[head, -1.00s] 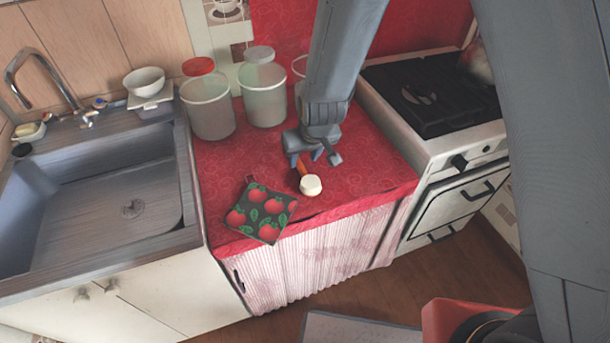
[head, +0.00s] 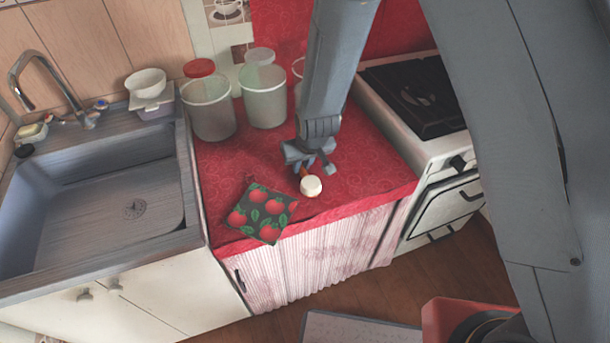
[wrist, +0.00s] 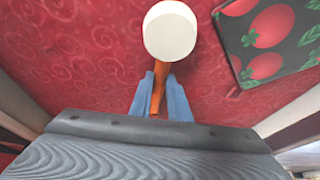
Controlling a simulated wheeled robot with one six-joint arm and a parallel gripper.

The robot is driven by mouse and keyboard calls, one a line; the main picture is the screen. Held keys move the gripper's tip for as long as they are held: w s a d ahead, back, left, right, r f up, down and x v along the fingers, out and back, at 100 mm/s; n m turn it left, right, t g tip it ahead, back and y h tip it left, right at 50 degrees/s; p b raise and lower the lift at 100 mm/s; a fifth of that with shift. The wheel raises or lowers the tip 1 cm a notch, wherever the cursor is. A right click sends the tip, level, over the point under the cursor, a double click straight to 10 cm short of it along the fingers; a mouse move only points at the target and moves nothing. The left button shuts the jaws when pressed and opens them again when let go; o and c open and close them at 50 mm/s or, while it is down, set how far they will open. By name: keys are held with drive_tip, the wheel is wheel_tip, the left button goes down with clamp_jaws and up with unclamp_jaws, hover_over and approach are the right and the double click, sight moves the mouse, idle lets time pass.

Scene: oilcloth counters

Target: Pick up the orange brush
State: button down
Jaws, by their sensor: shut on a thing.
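The orange brush lies on the red oilcloth counter (head: 350,200). Its round cream head (head: 311,186) shows in the head view, and most of its orange handle is hidden behind my gripper there. In the wrist view the cream head (wrist: 170,30) is at the top, with the orange handle (wrist: 161,75) running down between the blue fingers. My gripper (head: 306,165) is low over the counter and shut on the handle; the fingers also show in the wrist view (wrist: 160,98). I cannot tell whether the brush touches the cloth.
A tomato-patterned pot holder (head: 261,213) lies just left of the brush. Clear canisters (head: 209,108) stand behind. The sink (head: 95,190) is to the left and the stove (head: 420,100) to the right. The counter's front edge is close.

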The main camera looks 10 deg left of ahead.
sight(302, 168)
wheel_tip(302, 168, up, 8)
drive_tip(key=p, duration=0.3)
drive_tip(key=shift+r, duration=0.1)
drive_tip(key=shift+r+p, duration=0.9)
drive_tip(key=shift+p, duration=0.25)
